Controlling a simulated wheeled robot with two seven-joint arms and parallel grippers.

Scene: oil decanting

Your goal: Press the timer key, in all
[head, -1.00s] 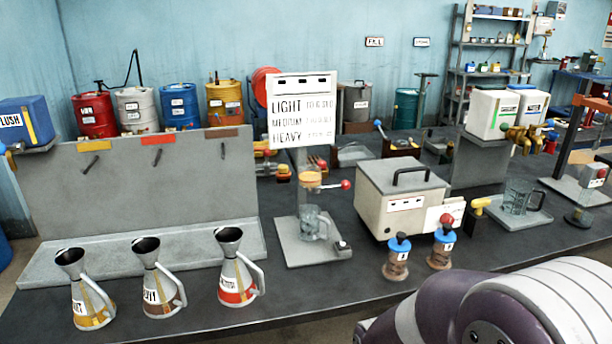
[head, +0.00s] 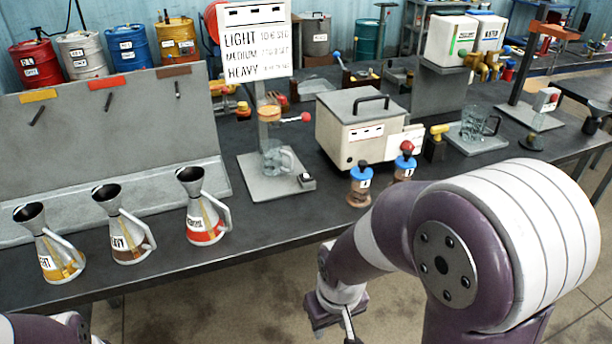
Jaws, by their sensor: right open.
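My right gripper (head: 334,322) shows low in the middle, in front of the table's front edge and apart from everything on the table. It is open and empty, and its fingertips are partly cut off or hidden. A small grey block with a light top (head: 306,181) sits on the grey stand plate (head: 262,187) beside a glass mug (head: 277,158). I cannot tell which one bears the timer key.
Several labelled metal jugs (head: 207,208) stand along the front left. A cream box with a black handle (head: 362,128) and two blue-capped jars (head: 360,187) stand mid-table. A sign (head: 256,45) lists LIGHT, MEDIUM and HEAVY.

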